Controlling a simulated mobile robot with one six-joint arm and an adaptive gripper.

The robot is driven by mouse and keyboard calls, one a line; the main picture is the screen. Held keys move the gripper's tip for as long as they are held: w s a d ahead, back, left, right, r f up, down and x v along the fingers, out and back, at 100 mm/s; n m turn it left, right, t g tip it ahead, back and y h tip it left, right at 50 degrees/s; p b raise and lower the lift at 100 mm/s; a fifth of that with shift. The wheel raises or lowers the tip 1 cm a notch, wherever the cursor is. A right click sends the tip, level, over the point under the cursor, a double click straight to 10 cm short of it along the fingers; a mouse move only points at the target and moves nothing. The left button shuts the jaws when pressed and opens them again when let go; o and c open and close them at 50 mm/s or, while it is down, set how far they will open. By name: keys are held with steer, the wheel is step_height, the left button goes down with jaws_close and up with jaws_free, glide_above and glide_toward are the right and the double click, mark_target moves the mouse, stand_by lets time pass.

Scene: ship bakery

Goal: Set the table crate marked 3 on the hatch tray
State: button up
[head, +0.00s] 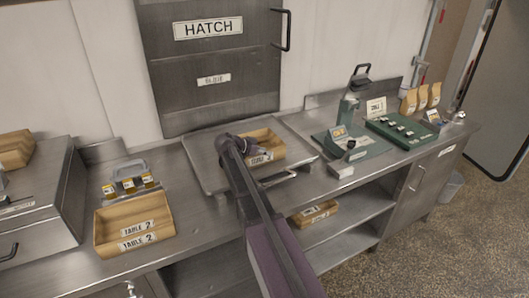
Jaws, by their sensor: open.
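A wooden crate (269,138) sits on the metal hatch tray (206,172) below the hatch. Its front label begins with TABLE, but I cannot read the number. My gripper (236,147) is open at the crate's left side, and my arm crosses in front of the tray. The fingertips are too small and partly hidden to tell whether they touch the crate. Another wooden crate (314,214) is on the shelf under the counter, its label too small to read.
Right of the tray are a green press-like device (351,115), a white block (341,170), a green board (401,131) and paper bags (422,97).

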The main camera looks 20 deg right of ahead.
steer(key=p+v, duration=0.6)
steer(key=v, duration=0.6)
steer(key=shift+s, duration=0.15)
stand_by(0.4)
steer(key=s+a+f+n+y, duration=0.3)
steer(key=s+a+n+y, duration=0.1)
steer(key=s, duration=0.4)
steer(key=s+a+f+n+y, duration=0.3)
steer(key=s+n, duration=0.3)
steer(key=s, duration=0.2)
steer(key=s+a+f+n+g+y, duration=0.1)
steer(key=s+a+f+n+y, duration=0.2)
steer(key=s+a+n+y, duration=0.2)
steer(key=s, duration=0.3)
steer(key=shift+s+a, duration=0.25)
steer(key=shift+s, duration=0.1)
steer(key=shift+f, duration=0.15)
